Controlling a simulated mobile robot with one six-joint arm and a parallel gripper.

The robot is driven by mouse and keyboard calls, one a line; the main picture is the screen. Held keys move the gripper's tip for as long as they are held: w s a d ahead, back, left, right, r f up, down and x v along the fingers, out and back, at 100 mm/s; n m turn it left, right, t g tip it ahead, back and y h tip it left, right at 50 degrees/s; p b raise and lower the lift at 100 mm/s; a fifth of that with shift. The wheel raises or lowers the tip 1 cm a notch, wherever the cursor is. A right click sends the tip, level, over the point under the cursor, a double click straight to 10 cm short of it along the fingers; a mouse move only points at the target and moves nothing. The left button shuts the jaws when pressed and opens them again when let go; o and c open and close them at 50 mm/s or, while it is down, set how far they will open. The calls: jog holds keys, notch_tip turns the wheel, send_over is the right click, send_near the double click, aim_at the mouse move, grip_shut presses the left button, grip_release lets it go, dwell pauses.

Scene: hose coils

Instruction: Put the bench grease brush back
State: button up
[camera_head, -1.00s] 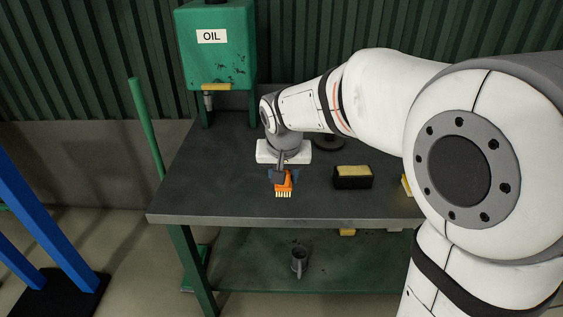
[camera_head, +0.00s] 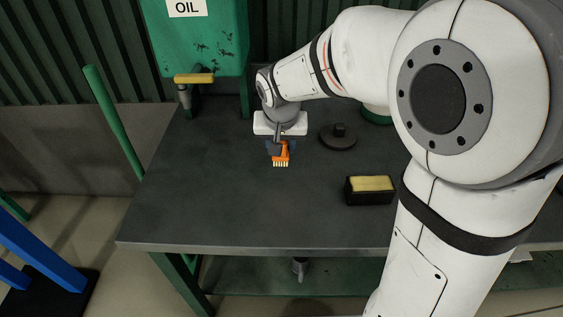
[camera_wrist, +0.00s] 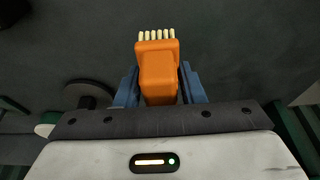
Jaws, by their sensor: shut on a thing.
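The grease brush (camera_head: 281,155) is orange with a row of pale bristles. My gripper (camera_head: 278,148) is shut on it above the dark bench top (camera_head: 220,205). In the wrist view the brush (camera_wrist: 157,68) sits between the blue fingers of my gripper (camera_wrist: 158,88), bristles pointing away from the palm. I cannot tell how high the brush is above the bench top.
A black block with a yellow top (camera_head: 369,190) and a dark round lidded thing (camera_head: 338,137) stand on the bench right of my gripper. A green OIL tank (camera_head: 205,45) with a yellow-handled tap stands at the back left. The front left bench top is clear.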

jog(key=shift+f+b, duration=0.45)
jog(key=shift+f, duration=2.35)
jog(key=shift+f, duration=0.1)
jog(key=shift+f, duration=0.15)
jog(key=o, duration=1)
jog(key=p+v, duration=0.2)
jog(key=v, duration=1.1)
jog(key=shift+g, duration=0.7)
jog(key=s+d+f, duration=0.1)
jog(key=s+d, duration=0.3)
jog(key=s, duration=0.1)
jog(key=s+d+f, duration=0.2)
jog(key=s+d, duration=0.3)
jog(key=s+d+f, duration=0.1)
jog(key=s+d, duration=0.4)
jog(key=shift+s+d+f, duration=0.15)
jog(key=shift+s, duration=0.15)
